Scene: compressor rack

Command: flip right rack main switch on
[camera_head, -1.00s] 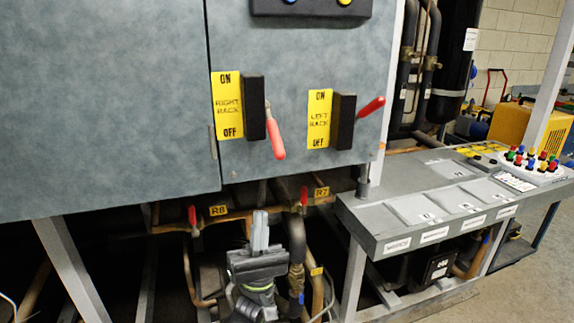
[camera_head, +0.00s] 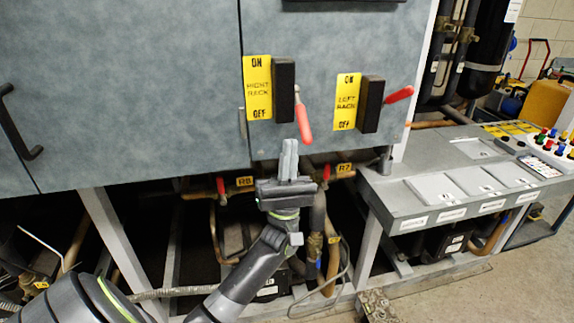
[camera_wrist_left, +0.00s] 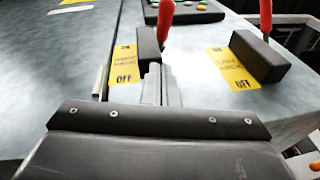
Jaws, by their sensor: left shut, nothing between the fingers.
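The right rack main switch is a black block (camera_head: 284,90) with a red lever (camera_head: 303,120) that points downward, toward the OFF end of its yellow label (camera_head: 257,88). My left gripper (camera_head: 289,158) is shut and empty, with its fingers pointing up just below the block and slightly left of the lever's tip. In the left wrist view, the shut fingers (camera_wrist_left: 161,85) reach close to the black block (camera_wrist_left: 148,45) and the red lever (camera_wrist_left: 166,20). I cannot tell whether they touch. My right gripper is not in view.
The left rack switch (camera_head: 370,104), with its red lever (camera_head: 399,95) slanting up to the right, sits to the right on the same grey cabinet (camera_head: 140,80). Pipes with small red valves (camera_head: 221,190) run below. A grey control desk (camera_head: 400,195) stands at right.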

